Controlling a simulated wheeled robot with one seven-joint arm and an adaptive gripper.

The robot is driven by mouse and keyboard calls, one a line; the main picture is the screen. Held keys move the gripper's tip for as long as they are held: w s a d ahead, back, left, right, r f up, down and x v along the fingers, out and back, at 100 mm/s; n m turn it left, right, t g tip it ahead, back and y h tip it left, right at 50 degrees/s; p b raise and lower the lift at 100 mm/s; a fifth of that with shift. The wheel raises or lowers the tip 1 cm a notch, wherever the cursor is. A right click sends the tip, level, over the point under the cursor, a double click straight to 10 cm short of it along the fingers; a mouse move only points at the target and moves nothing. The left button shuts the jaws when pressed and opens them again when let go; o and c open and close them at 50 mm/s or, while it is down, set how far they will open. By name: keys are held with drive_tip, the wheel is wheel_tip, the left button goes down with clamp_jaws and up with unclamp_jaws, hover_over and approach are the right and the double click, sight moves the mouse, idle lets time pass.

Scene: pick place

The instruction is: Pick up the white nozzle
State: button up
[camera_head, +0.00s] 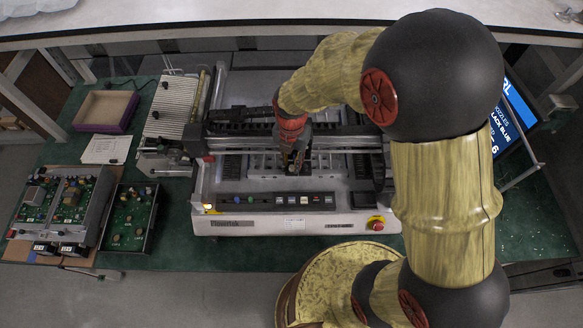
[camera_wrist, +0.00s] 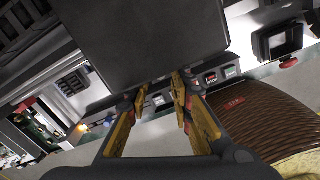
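My gripper (camera_head: 293,160) reaches down over the middle of the white machine (camera_head: 250,220) in the head view. In the wrist view, the yellow-and-black fingers of my gripper (camera_wrist: 160,88) stand apart, with a clear gap between them. A large dark flat block (camera_wrist: 150,40) fills the view just beyond the fingertips and partly hides what lies there. I cannot tell whether the tips touch it. I cannot make out a white nozzle for certain in either view; the gripper and the dark block cover part of the machine's bed.
A row of buttons (camera_head: 292,199) and a red stop button (camera_head: 376,223) line the machine's front. Circuit boards (camera_head: 66,205), an open box (camera_head: 107,110) and a screen (camera_head: 512,108) stand around on the green table (camera_head: 180,225).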

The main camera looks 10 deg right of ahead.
sight(292, 170)
drive_tip(key=shift+f, duration=1.2)
drive_tip(key=c, duration=0.3)
drive_tip(key=shift+c, duration=1.2)
